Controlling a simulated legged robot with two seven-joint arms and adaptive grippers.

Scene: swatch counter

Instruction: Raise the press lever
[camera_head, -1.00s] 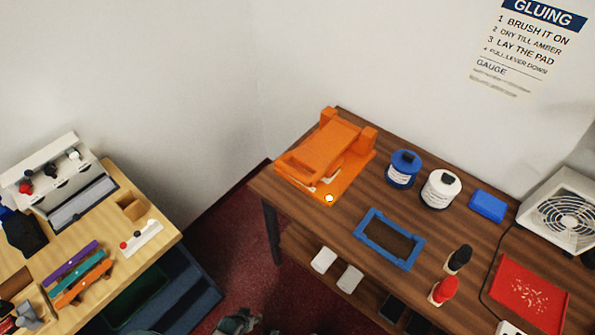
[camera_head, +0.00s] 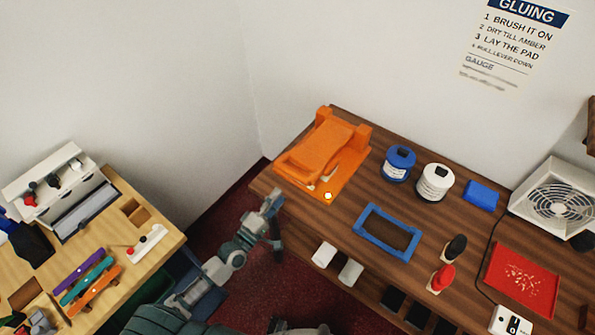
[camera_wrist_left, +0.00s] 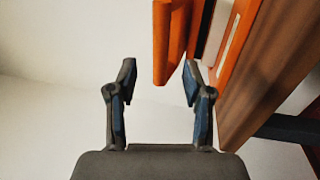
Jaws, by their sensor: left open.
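The orange press (camera_head: 352,178) stands at the left end of the dark wooden table. Its broad orange lever (camera_head: 322,145) lies low over the press bed, with its front edge towards me. My left gripper (camera_head: 275,212) is open and empty, just off the table's left front corner and apart from the press. In the left wrist view, the open fingers (camera_wrist_left: 160,80) point at an orange bar (camera_wrist_left: 164,45), which looks like the lever's end. The bar lies just beyond the fingertips, and I see no contact.
Blue and white pots (camera_head: 434,183) stand right of the press. A fan (camera_head: 558,205) and a red tray (camera_head: 522,284) are farther right. A lighter bench (camera_head: 140,262) stands at the left.

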